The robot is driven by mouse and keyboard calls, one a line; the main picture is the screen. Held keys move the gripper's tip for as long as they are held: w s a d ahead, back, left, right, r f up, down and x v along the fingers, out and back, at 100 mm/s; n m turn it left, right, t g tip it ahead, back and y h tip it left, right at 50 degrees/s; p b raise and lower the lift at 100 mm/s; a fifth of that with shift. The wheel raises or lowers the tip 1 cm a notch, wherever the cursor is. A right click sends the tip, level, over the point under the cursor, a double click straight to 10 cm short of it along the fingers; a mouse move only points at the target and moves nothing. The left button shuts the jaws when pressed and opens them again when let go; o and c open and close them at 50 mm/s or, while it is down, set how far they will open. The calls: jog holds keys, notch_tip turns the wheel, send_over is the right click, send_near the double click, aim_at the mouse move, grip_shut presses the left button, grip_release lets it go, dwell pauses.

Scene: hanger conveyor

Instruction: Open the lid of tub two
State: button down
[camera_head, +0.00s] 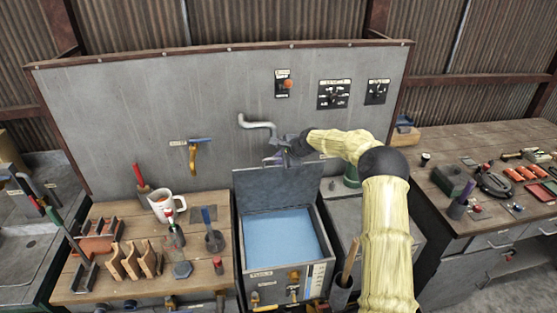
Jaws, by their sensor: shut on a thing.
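A grey tub (287,273) with blue liquid (282,238) inside stands in the middle of the bench row. Its small front label is too small to read for sure. Its grey lid (280,190) stands up at the back edge, close to upright, so the tub is open. My gripper (285,148) is at the lid's top edge, shut on what looks like the lid's purplish handle (272,160). My wrist and fingers partly hide the hold.
A wooden bench (205,285) with a mug (165,205), brushes and wooden blocks is at left. A closed grey cover (347,222) lies right of the tub, partly behind my arm. A bent pipe (258,124) sticks out of the back panel (130,110) above the lid.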

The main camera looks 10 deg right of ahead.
jog(key=c, duration=1.5)
grip_release()
jog(key=shift+s+d, duration=0.1)
jog(key=b+v, duration=0.6)
jog(key=v, duration=1.1)
jog(key=shift+r, duration=0.2)
jog(key=shift+s, duration=0.1)
